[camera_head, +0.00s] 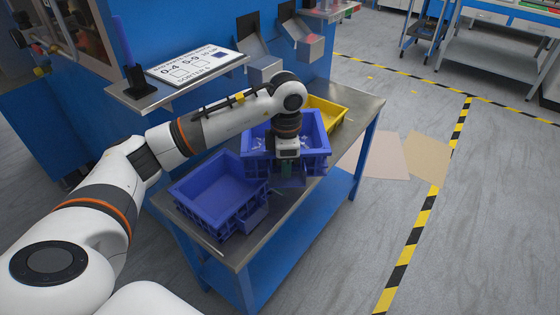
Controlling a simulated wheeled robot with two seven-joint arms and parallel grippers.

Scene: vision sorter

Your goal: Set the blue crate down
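One blue crate (218,188) stands empty on the near end of the metal-topped table (238,247). A second blue crate (316,162) stands behind it on the table, with small pale pieces visible inside. My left gripper (290,181) points down at the near side of the second crate, close to the gap between the two crates. Its fingers are small and dark against the crate wall, so I cannot tell whether they are open or shut on the wall. My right gripper is not in view.
A yellow crate (327,113) stands at the table's far end. A shelf with a sign (190,65) overhangs the table's left side, with metal chutes (264,70) beyond it. Flat cardboard (428,157) lies on the floor at right. The floor right of the table is mostly clear.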

